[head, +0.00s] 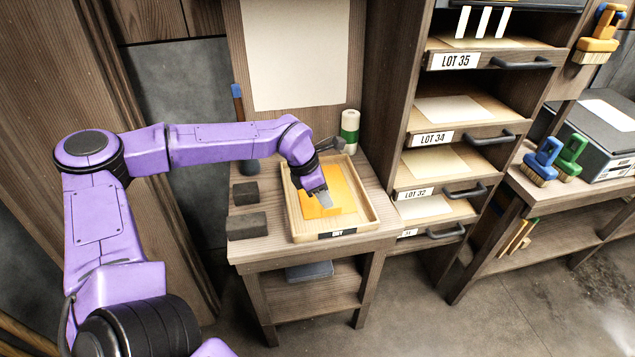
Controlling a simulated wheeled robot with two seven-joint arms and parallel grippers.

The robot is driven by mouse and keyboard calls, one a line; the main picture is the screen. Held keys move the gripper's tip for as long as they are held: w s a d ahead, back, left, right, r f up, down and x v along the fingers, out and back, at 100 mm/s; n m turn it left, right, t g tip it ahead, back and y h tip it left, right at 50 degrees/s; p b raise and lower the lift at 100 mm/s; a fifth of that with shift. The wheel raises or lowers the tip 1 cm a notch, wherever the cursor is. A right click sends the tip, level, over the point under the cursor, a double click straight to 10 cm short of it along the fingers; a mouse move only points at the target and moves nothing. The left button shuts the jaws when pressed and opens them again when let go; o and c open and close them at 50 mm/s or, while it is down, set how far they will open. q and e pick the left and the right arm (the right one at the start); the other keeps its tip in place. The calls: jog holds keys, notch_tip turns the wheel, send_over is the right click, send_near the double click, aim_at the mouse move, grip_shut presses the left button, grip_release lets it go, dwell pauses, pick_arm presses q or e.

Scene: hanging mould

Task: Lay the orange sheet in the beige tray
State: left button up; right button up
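The orange sheet (345,192) lies inside the beige tray (374,215), flat or nearly flat as far as I can see. The tray stands on a small wooden table and has a dark label on its front rim. My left gripper (323,204) points down over the sheet's front left part, its grey fingertips at or just above the sheet. I cannot tell whether the fingers are shut on it or apart. My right gripper is not in view.
Two dark blocks (246,225) sit on the table (264,246) left of the tray. A green-and-white roll (349,131) stands behind it. A drawer rack (432,139) with labelled shelves rises close to the right. A pale sheet (295,55) hangs on the board behind.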

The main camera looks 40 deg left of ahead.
pick_arm(q)
jog(key=v, duration=0.7)
jog(key=shift+r, duration=0.15)
jog(key=shift+s, duration=0.1)
